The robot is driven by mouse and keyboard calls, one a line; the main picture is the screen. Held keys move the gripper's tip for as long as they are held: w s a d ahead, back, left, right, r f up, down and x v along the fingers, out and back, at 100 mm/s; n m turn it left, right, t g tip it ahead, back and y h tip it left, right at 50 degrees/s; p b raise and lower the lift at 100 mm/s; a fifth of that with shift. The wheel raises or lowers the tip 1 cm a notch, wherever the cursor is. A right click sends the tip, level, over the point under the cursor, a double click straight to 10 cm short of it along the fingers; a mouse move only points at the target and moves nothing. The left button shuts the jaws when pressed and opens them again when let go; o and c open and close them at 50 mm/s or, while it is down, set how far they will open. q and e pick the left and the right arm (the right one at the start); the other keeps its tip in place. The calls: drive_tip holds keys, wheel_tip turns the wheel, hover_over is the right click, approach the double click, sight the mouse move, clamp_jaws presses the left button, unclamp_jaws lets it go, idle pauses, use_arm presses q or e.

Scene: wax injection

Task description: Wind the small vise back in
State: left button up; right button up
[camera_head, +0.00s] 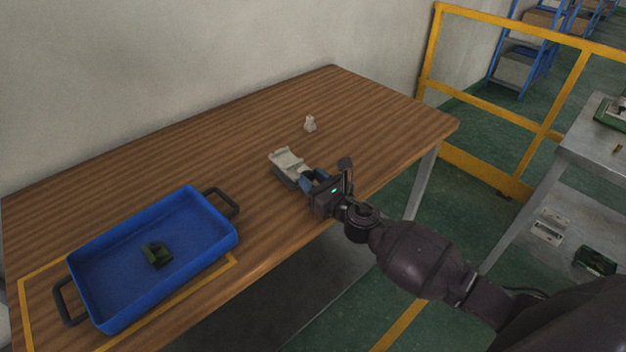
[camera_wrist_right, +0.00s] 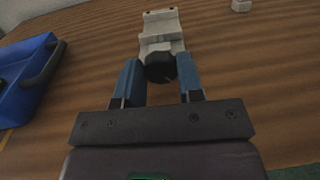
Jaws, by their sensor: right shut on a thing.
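The small vise (camera_head: 286,162) is pale grey and lies on the wooden table near its front edge. It also shows in the right wrist view (camera_wrist_right: 162,28), straight ahead of the fingers, with a round black knob (camera_wrist_right: 160,68) at its near end. My right gripper (camera_head: 306,180) reaches in from the right, and its blue fingers (camera_wrist_right: 161,84) are shut on the knob, one on either side. In the head view the gripper partly covers the near end of the vise. My left gripper is in neither view.
A blue tray (camera_head: 222,240) with dark handles stands on the table at left, holding a small dark green part (camera_head: 157,254). A small white piece (camera_head: 310,124) stands behind the vise. The wooden table (camera_head: 385,125) is clear to the right. A yellow railing (camera_head: 485,97) stands beyond.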

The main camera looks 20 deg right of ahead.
drive_tip(key=shift+d+m, duration=0.1)
drive_tip(key=shift+m, duration=2.9)
drive_tip(key=o, duration=0.9)
drive_tip(key=shift+o, duration=0.2)
drive_tip(key=v, duration=1)
drive_tip(key=shift+s+d, duration=0.15)
drive_tip(key=shift+s, duration=0.2)
